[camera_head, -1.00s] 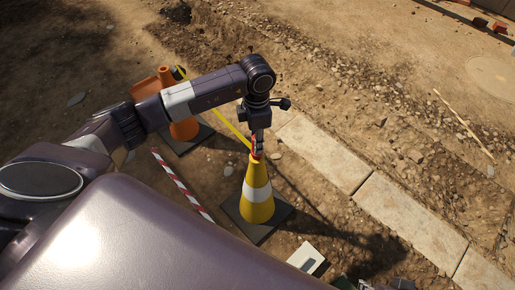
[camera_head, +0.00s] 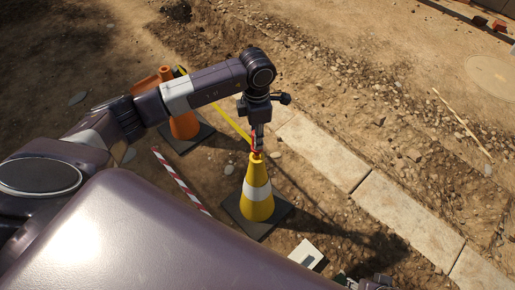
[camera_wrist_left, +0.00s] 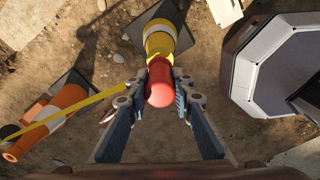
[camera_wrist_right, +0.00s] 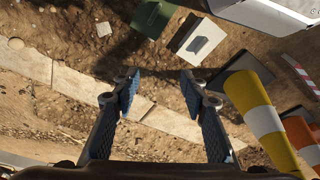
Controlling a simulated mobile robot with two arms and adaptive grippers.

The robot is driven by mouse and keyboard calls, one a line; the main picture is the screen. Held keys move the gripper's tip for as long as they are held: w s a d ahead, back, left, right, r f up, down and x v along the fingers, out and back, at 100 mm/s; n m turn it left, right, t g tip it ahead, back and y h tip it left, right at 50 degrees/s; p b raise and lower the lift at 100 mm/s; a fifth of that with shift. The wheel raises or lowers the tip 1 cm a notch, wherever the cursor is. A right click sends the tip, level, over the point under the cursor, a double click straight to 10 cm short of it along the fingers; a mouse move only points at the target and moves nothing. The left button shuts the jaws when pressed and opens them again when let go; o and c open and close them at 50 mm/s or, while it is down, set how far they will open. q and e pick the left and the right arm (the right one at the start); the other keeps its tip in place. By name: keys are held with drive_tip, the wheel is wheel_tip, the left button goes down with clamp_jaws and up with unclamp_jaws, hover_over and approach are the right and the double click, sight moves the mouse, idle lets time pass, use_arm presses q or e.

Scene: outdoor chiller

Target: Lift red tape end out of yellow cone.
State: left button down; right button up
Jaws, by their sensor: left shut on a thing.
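The yellow cone (camera_head: 257,205) with a white band stands upright on a dark square base. My left gripper (camera_head: 257,146) is directly above its top, shut on the red tape end (camera_wrist_left: 159,84). In the left wrist view the red end sits between the left fingers (camera_wrist_left: 160,90), over the yellow cone (camera_wrist_left: 160,44). Whether its lower tip is clear of the cone's mouth cannot be told. Yellow tape (camera_head: 229,125) runs from the red end towards an orange cone (camera_head: 184,125). My right gripper (camera_wrist_right: 158,82) is open and empty over the ground.
A red-and-white striped bar (camera_head: 181,181) lies left of the yellow cone. Pale paving slabs (camera_head: 320,150) run along the right. A white box-like item (camera_head: 305,254) lies in front of the cone. The ground is dirt and gravel, mostly open to the right.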

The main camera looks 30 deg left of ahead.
use_arm(q)
drive_tip(key=shift+r+p, duration=0.55)
drive_tip(key=shift+r, duration=0.35)
use_arm(e)
drive_tip(key=shift+s+f, duration=0.2)
drive_tip(key=shift+f, duration=0.9)
drive_tip(key=shift+s+f, duration=0.2)
drive_tip(key=shift+f, duration=0.9)
use_arm(q)
drive_tip(key=c, duration=2.4)
unclamp_jaws()
clamp_jaws()
